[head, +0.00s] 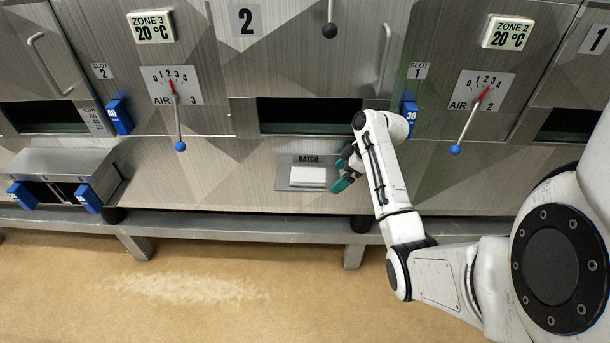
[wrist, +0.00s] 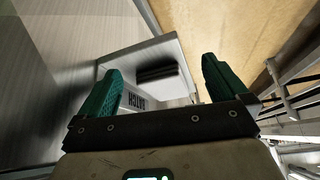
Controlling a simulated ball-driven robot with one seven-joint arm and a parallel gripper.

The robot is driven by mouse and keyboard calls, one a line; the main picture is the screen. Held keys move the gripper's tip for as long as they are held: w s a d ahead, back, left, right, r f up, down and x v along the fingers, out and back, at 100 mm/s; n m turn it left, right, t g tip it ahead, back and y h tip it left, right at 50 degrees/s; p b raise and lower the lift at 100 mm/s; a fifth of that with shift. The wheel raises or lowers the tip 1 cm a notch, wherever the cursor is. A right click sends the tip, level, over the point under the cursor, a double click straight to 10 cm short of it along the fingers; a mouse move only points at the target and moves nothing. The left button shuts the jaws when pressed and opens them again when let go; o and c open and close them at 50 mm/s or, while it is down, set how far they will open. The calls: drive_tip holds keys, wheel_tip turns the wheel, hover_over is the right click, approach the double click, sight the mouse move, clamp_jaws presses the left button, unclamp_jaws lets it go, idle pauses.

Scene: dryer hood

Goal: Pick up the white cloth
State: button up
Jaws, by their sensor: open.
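The white cloth (head: 307,176) is a small, flat white rectangle on the grey tray marked BATCH (head: 284,165), which sticks out from the machine's lower front. My gripper (head: 344,174) is just right of the tray in the head view, with its green fingers apart. In the wrist view, my gripper (wrist: 162,70) shows both green fingers spread wide with nothing held between them. The tray (wrist: 112,68) lies beyond the fingers there, with its label and a dark patch visible; the cloth's outline is hard to make out.
A dark open slot (head: 310,115) is above the tray. A blue-ended lever (head: 180,146) and blue blocks (head: 119,117) are to the left. An open metal box (head: 65,162) juts out at far left. A grey rail (head: 230,225) runs below; the floor in front is clear.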

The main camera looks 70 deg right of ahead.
sight(307, 175)
drive_tip(key=w, duration=0.2)
drive_tip(key=w+a, duration=0.1)
drive_tip(key=w, duration=0.2)
drive_tip(key=w+p, duration=0.1)
drive_tip(key=w, duration=0.2)
drive_tip(key=shift+a, duration=0.3)
drive_tip(key=shift+w+a+f, duration=0.1)
drive_tip(key=shift+w+f, duration=0.15)
drive_tip(key=shift+w, duration=0.05)
drive_tip(key=shift+w+f, duration=0.15)
drive_tip(key=shift+f, duration=0.2)
drive_tip(key=shift+f, duration=0.1)
drive_tip(key=c, duration=1)
drive_tip(key=shift+o, duration=0.2)
drive_tip(key=shift+a+r, duration=0.2)
drive_tip(key=shift+r, duration=0.1)
drive_tip(key=r, duration=0.6)
drive_tip(key=shift+s+a+r+b, duration=0.2)
drive_tip(key=shift+a+r+b, duration=0.1)
drive_tip(key=shift+r+b, duration=0.1)
drive_tip(key=s+a, duration=0.2)
drive_tip(key=a, duration=0.3)
drive_tip(key=s+a+b, duration=0.1)
drive_tip(key=s+a, duration=0.2)
drive_tip(key=a, duration=0.3)
drive_tip(key=s+a, duration=0.2)
drive_tip(key=a, duration=0.4)
drive_tip(key=shift+s+a+b, duration=0.15)
drive_tip(key=shift+a+b, duration=0.1)
drive_tip(key=shift+b, duration=0.1)
